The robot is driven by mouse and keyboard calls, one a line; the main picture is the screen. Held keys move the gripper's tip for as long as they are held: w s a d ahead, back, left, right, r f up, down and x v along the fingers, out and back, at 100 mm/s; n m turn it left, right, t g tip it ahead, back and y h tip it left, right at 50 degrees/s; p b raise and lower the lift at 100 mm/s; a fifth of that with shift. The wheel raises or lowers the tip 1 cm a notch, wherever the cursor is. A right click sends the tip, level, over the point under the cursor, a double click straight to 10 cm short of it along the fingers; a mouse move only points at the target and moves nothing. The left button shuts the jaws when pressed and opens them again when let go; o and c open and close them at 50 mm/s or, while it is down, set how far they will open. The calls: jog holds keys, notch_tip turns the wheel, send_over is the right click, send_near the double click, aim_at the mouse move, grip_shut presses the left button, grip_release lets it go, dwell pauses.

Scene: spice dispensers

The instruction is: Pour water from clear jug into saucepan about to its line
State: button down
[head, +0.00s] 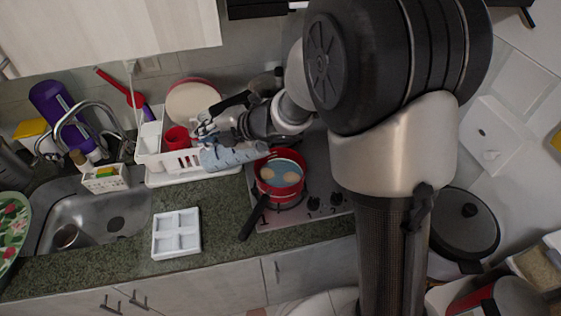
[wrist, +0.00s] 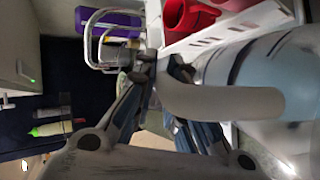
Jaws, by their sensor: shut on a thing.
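The clear jug (head: 232,156) is tipped almost onto its side in the head view, its mouth end towards the saucepan. The red saucepan (head: 279,187) sits on the hob, its black handle towards the front left. Bluish water shows inside it with pale patches; I cannot make out its line or a falling stream. My gripper (head: 208,128) is shut on the jug, behind and left of the saucepan. In the wrist view the jug's pale handle (wrist: 225,103) and bluish body (wrist: 280,70) lie close beside my gripper (wrist: 160,75). The exact grip is partly hidden.
A white dish rack (head: 155,178) with a red cup (head: 177,137) stands behind and left of the jug. A white divided tray (head: 176,234) lies on the front counter. The sink (head: 95,220) is further left. Some counter around the tray is clear.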

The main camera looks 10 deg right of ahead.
aim_at(204, 151)
jog(key=shift+s+d+r+y+b, duration=0.1)
jog(key=shift+d+r+y+b, duration=0.25)
jog(key=shift+r, duration=0.35)
dwell(3.0)
